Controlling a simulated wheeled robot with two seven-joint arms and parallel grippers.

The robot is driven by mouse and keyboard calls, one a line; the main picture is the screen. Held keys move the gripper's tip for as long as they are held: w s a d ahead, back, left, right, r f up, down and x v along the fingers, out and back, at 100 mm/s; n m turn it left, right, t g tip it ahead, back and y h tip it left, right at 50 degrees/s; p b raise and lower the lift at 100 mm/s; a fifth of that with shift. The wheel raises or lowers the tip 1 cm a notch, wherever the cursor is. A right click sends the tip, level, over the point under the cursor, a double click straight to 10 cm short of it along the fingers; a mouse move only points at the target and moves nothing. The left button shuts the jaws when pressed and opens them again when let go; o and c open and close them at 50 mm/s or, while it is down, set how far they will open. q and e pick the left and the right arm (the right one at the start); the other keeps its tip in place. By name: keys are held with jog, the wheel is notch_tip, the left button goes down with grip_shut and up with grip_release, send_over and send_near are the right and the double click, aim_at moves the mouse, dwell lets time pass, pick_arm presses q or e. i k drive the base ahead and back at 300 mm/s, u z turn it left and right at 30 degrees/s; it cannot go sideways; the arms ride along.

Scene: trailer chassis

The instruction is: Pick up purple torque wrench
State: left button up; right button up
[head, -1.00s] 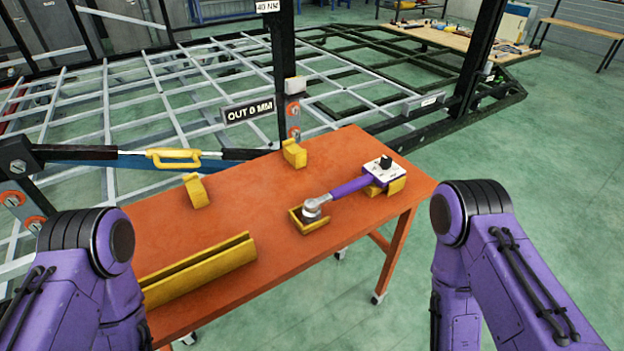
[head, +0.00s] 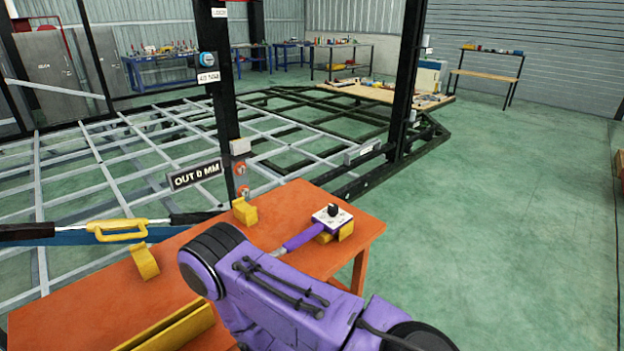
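The purple torque wrench (head: 304,237) lies on the orange table (head: 365,226) in the head view. Its white end block with a black knob (head: 332,217) rests on a yellow cradle (head: 346,231). The other end of the wrench is mostly hidden behind my purple arm, which crosses the lower middle of the picture. Neither gripper is in view, so I cannot see how either stands to the wrench.
Yellow brackets (head: 144,262) (head: 245,211) stand on the table, and a long yellow trough (head: 172,332) lies at its front left. A yellow-handled bar (head: 120,230), a black post (head: 226,110) and the trailer frame lie behind. Green floor at right is clear.

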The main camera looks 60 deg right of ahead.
aim_at(322, 221)
jog(key=k, duration=0.35)
jog(key=z, duration=0.85)
